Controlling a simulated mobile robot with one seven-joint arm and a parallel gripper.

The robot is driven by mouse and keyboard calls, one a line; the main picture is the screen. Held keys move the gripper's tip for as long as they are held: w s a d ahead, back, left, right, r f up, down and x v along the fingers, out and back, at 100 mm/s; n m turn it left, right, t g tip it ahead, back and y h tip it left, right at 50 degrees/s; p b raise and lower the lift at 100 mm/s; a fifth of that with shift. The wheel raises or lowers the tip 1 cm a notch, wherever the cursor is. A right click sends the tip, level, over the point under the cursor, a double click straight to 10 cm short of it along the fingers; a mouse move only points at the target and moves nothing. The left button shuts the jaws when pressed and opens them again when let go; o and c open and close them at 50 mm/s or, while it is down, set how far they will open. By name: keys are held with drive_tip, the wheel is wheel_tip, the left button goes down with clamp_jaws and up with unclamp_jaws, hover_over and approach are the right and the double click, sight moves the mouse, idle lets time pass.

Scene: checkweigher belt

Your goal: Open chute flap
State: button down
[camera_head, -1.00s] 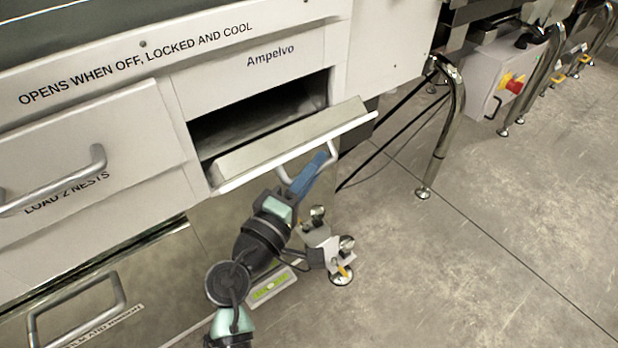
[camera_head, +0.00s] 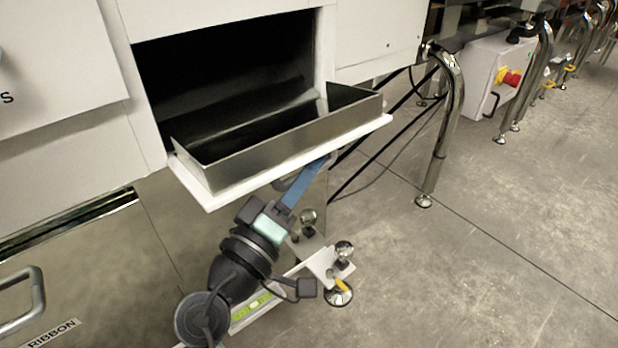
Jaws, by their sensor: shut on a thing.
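The chute flap (camera_head: 285,170) is a white-edged panel with a shallow metal trough behind it. It is tilted well outward at the bottom of a dark chute opening (camera_head: 225,65) in the white machine front. My gripper (camera_head: 302,186) has blue fingers and is shut on the flap's handle (camera_head: 279,185), below the flap's outer edge. The handle is mostly hidden under the flap and by the fingers. My arm reaches up to it from below.
A levelling foot and bracket (camera_head: 325,265) stand on the floor right of my wrist. A chrome leg (camera_head: 438,150) and hanging black cables are farther right. A drawer handle (camera_head: 25,305) is at lower left.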

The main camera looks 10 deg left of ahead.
drive_tip(key=shift+w+a+f+b, duration=0.1)
drive_tip(key=shift+a+f+b, duration=0.05)
drive_tip(key=shift+f+b, duration=0.4)
drive_tip(key=shift+w+a+f+b, duration=0.15)
drive_tip(key=shift+f+b, duration=0.2)
drive_tip(key=shift+f, duration=0.3)
drive_tip(key=shift+s, duration=0.1)
drive_tip(key=c, duration=1.1)
unclamp_jaws()
drive_tip(key=shift+s, duration=0.1)
drive_tip(key=p+v, duration=0.3)
drive_tip(key=v, duration=0.9)
drive_tip(key=shift+s+f, duration=0.2)
drive_tip(key=shift+s, duration=0.2)
